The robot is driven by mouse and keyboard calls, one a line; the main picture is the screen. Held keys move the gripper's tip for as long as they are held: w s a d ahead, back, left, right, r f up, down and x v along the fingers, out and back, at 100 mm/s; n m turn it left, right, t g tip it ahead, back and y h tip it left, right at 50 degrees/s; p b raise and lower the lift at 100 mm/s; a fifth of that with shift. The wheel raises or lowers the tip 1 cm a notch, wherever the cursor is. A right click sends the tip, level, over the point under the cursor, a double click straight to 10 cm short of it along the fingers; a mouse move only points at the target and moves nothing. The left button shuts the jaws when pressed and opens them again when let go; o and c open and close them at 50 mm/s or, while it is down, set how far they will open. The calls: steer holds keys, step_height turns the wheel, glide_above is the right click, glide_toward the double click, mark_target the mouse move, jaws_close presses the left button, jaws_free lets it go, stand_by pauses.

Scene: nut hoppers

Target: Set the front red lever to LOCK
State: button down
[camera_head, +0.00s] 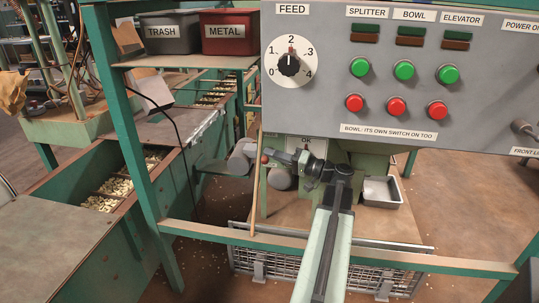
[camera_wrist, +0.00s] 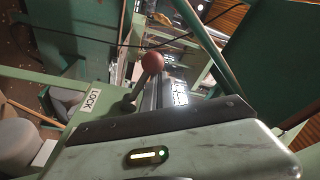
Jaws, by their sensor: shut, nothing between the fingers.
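A lever with a red ball knob (camera_wrist: 152,62) stands in the upper middle of the wrist view. Its dark shaft runs down and slightly left to a pivot by a green surface. A white LOCK label (camera_wrist: 90,101) is fixed to the left of the pivot, and the lever leans away from it. In the head view a small red ball (camera_head: 265,158) shows at the end of my gripper (camera_head: 274,154). My gripper is shut and empty, pointing left. I cannot tell whether it touches the lever. A label partly reading OK (camera_head: 305,138) is above my wrist.
A grey control panel (camera_head: 330,90) with a feed dial (camera_head: 289,63) and red and green buttons hangs above my arm. A green rail (camera_head: 210,232) crosses below. A metal tray (camera_head: 383,191) is at the right. TRASH (camera_head: 164,34) and METAL (camera_head: 229,32) bins stand upper left.

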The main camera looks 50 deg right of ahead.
steer(key=shift+s+a+f+b, duration=0.1)
steer(key=shift+f+b, duration=1.15)
steer(key=shift+f, duration=0.1)
steer(key=shift+a+f+b, duration=0.1)
steer(key=shift+f+b, duration=1.1)
steer(key=shift+f, duration=0.15)
steer(key=shift+f, duration=0.2)
